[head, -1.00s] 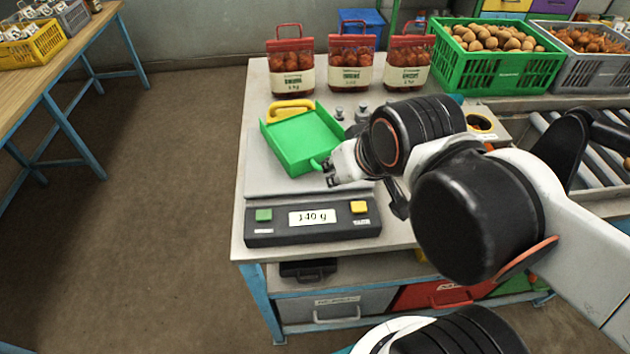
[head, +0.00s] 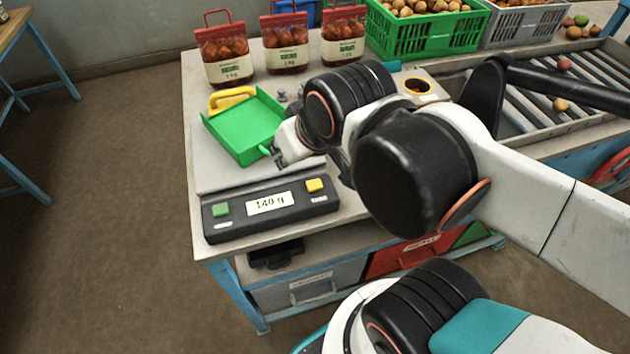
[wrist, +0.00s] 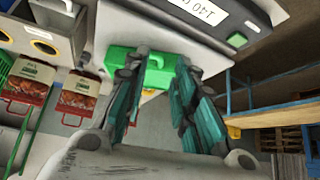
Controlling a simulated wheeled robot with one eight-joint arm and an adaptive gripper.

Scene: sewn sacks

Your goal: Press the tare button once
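The scale (head: 272,211) stands on the table's front left with its display (head: 269,202) reading 140 g. A green button (head: 221,209) is left of the display and a yellow button (head: 315,185) is right of it. The labels under the buttons are too small to read surely. A green scoop-like tray (head: 243,127) lies on the weighing plate. My gripper (head: 277,156) is beside the tray's short handle, behind the display panel. In the wrist view my gripper's fingers (wrist: 162,75) are apart, with the green handle (wrist: 156,62) showing between their tips.
Several red-topped produce bags (head: 286,45) stand at the back of the table. A yellow handle (head: 231,97) is behind the tray. A green crate (head: 425,33) and a roller conveyor (head: 540,100) are at the right. Open floor lies left of the table.

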